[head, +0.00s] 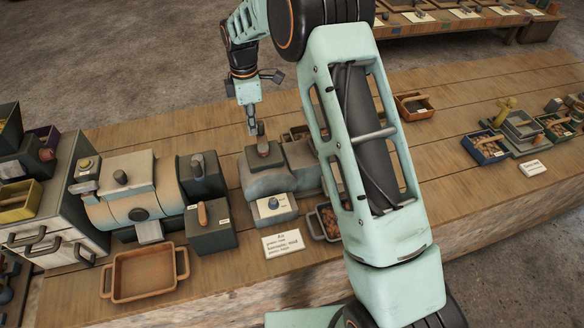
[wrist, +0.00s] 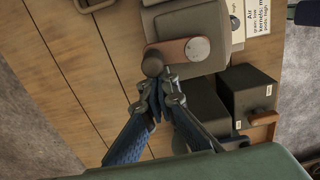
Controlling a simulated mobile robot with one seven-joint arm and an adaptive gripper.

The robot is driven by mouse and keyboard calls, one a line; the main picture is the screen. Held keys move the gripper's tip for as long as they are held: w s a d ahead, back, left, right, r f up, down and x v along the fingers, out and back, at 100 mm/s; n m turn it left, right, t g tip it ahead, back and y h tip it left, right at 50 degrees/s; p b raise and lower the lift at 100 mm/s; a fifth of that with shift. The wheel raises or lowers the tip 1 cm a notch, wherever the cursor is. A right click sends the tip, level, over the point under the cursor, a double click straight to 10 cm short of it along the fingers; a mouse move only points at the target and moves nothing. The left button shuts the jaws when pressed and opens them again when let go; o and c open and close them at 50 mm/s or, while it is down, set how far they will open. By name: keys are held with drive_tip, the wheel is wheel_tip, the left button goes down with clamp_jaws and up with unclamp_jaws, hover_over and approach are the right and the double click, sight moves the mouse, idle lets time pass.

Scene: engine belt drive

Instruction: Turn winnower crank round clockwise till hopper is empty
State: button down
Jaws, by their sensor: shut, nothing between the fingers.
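The grey machine (head: 258,180) in the middle of the bench carries a crank. In the wrist view the crank (wrist: 180,51) is a reddish-brown arm on a pale round hub (wrist: 197,49), with a dark round knob (wrist: 152,65) at its left end. In the head view the crank (head: 263,150) sits on top of the machine. My gripper (wrist: 161,84) is shut and empty, its fingertips right beside the knob; I cannot tell whether they touch it. It also shows in the head view (head: 251,128). I cannot make out the hopper or its contents; my arm hides part of the machine's right side.
A tan drum machine (head: 135,205) and dark boxes (head: 210,238) stand left of the grey machine. An empty brown tray (head: 146,274) lies at the front left. A label card (head: 283,243) lies in front. Small bins (head: 486,148) stand at the right. The bench behind is mostly clear.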

drive_tip(key=d, duration=0.5)
drive_tip(key=shift+w+d+b, duration=0.1)
drive_tip(key=shift+d+b, duration=0.05)
drive_tip(key=shift+b, duration=0.2)
drive_tip(key=s+d, duration=0.1)
drive_tip(key=s, duration=0.1)
drive_tip(key=s+d+b, duration=0.1)
drive_tip(key=s, duration=0.1)
drive_tip(key=shift+d+f+b, duration=0.1)
drive_tip(key=shift+d+b, duration=0.2)
drive_tip(key=shift+d, duration=0.1)
drive_tip(key=s, duration=0.2)
drive_tip(key=s+a+b, duration=0.1)
drive_tip(key=s, duration=0.1)
drive_tip(key=shift+s+a, duration=0.1)
drive_tip(key=shift+s, duration=0.3)
drive_tip(key=a, duration=0.2)
drive_tip(key=s+a, duration=0.1)
drive_tip(key=a, duration=0.2)
drive_tip(key=shift+s+a, duration=0.25)
drive_tip(key=shift+a, duration=0.1)
drive_tip(key=shift+w+a, duration=0.1)
drive_tip(key=shift+a, duration=0.25)
wheel_tip(320, 180, up, 8)
drive_tip(key=p, duration=0.5)
drive_tip(key=shift+p, duration=0.4)
drive_tip(key=shift+d, duration=0.2)
